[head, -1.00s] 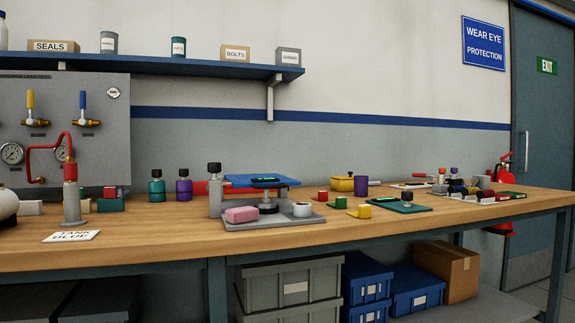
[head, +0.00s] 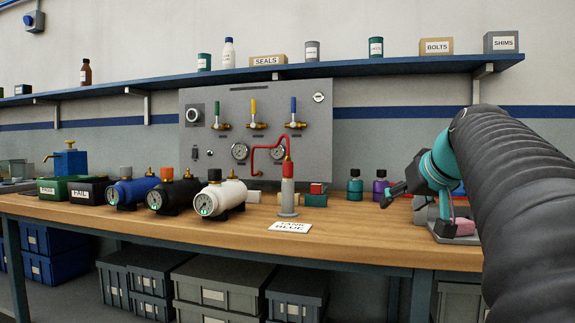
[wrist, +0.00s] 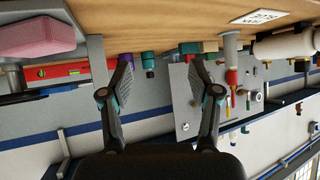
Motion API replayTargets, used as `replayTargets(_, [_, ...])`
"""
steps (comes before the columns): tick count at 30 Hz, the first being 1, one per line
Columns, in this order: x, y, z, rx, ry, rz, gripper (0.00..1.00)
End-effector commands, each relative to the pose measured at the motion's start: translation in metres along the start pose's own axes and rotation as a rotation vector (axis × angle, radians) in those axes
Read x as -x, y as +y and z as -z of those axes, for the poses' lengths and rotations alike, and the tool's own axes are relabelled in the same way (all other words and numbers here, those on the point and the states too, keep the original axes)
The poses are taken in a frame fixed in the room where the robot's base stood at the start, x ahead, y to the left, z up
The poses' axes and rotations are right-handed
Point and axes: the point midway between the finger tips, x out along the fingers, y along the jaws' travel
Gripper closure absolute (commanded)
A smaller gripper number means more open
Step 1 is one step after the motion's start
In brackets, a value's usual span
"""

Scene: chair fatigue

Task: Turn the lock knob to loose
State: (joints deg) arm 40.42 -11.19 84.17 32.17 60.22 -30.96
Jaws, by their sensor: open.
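My gripper (head: 388,196) is at the right in the head view, open and empty, above the bench. In the wrist view, which is upside down, its two fingers (wrist: 161,68) are spread with nothing between them. A fixture with a grey base (head: 445,236) and a pink block (head: 462,226) is mostly hidden behind my arm. The pink block (wrist: 38,36) also shows at upper left in the wrist view, apart from the fingers. No knob is clearly marked as the lock knob.
The wooden bench (head: 340,245) carries blue, black and white tanks with gauges, a red-topped post (head: 288,190) and a label card (head: 289,227). Teal and purple bottles stand near my gripper. A blue shelf (head: 380,66) runs above. The bench front is clear left of my arm.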

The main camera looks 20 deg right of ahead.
Motion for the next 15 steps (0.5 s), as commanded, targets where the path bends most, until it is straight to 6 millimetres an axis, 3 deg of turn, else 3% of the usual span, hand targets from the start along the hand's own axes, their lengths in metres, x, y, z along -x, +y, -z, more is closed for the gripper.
replayTargets(1, [0.008, 0.025, 0.024, 0.0, 0.04, -0.021, 0.38])
replayTargets(6, [0.035, 0.077, 0.076, 0.037, 0.146, -0.061, 0.38])
replayTargets(11, [0.05, 0.1, 0.097, 0.062, 0.195, -0.081, 0.38])
replayTargets(15, [0.047, 0.104, 0.102, 0.068, 0.204, -0.083, 0.38])
